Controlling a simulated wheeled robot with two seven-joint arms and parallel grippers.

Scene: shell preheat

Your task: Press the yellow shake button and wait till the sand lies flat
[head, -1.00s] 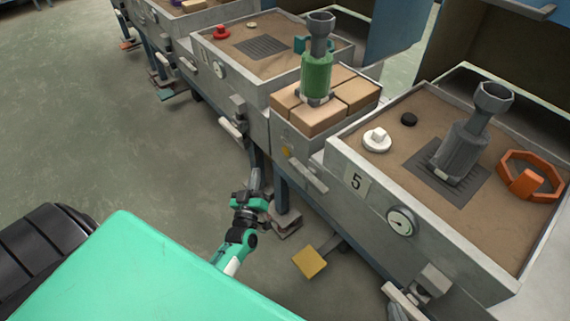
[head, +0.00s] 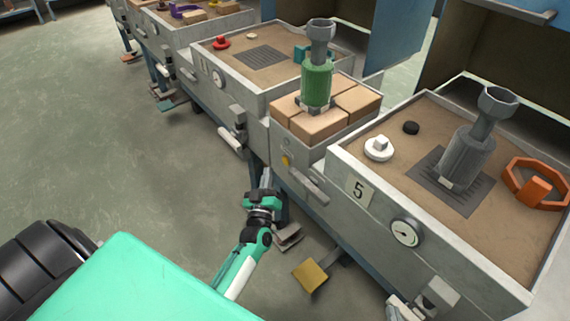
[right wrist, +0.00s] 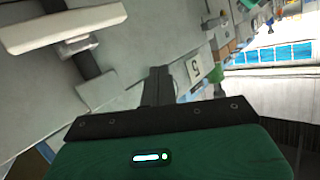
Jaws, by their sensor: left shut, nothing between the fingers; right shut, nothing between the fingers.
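A small yellow button (head: 286,160) shows on the grey front panel under the brick-topped unit. My left gripper (head: 265,177) is shut and empty, pointing up, below and left of the button and apart from it in the picture. The sand (head: 400,160) in the tray of station 5 looks mostly level around a grey cylinder (head: 466,155) on a dark grate. My right gripper (right wrist: 158,88) is shut and empty in the right wrist view, in front of a grey panel with a number plate (right wrist: 195,70). It does not show in the head view.
A yellow pedal (head: 310,276) sits low by the floor. A gauge (head: 405,232) and a pale handle (head: 314,186) stick out from the fronts. A green cylinder (head: 317,82) stands among bricks (head: 318,124). The floor (head: 130,170) at left is free.

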